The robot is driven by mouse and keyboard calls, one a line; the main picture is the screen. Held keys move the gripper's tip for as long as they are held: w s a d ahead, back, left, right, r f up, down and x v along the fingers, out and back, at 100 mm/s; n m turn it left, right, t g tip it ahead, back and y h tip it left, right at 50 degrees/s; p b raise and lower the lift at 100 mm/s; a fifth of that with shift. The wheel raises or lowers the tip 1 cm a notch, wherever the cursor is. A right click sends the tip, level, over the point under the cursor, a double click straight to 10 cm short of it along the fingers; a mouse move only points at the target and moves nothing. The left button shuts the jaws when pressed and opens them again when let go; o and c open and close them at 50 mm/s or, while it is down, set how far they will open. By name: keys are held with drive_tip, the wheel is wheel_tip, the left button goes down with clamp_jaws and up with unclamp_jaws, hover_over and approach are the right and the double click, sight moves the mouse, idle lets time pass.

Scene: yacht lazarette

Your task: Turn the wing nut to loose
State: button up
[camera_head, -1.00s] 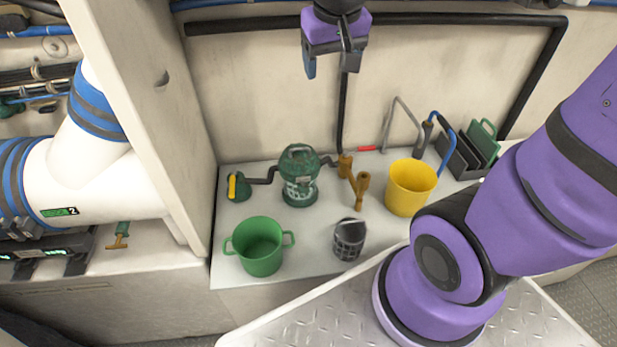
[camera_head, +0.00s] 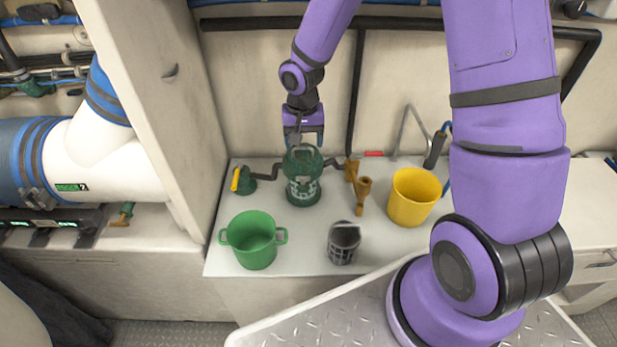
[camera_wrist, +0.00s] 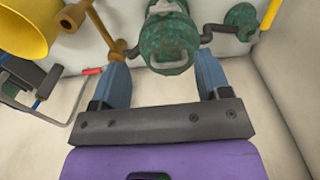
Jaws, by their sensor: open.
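A green sea strainer (camera_head: 303,190) with a clear slotted body stands on the white bench, with dark pipes on both sides. It also shows in the wrist view (camera_wrist: 172,45), at the top, beyond and between my fingertips. I cannot make out the wing nut clearly; the strainer's top is small and partly behind my gripper in the head view. My gripper (camera_head: 303,140) is just above the strainer's top. In the wrist view my gripper (camera_wrist: 162,62) has its two blue fingers wide apart with nothing between them.
A yellow-handled valve (camera_head: 243,181) is left of the strainer, and a brass valve (camera_head: 361,187) right of it. A green pot (camera_head: 253,240), a dark basket (camera_head: 343,243) and a yellow bucket (camera_head: 413,197) stand on the bench. A wall panel (camera_head: 150,110) rises at left.

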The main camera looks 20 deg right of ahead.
sight(303, 176)
drive_tip(key=f, duration=1.3)
drive_tip(key=shift+a+f, duration=0.15)
drive_tip(key=shift+a, duration=0.05)
drive_tip(key=shift+c, duration=0.2)
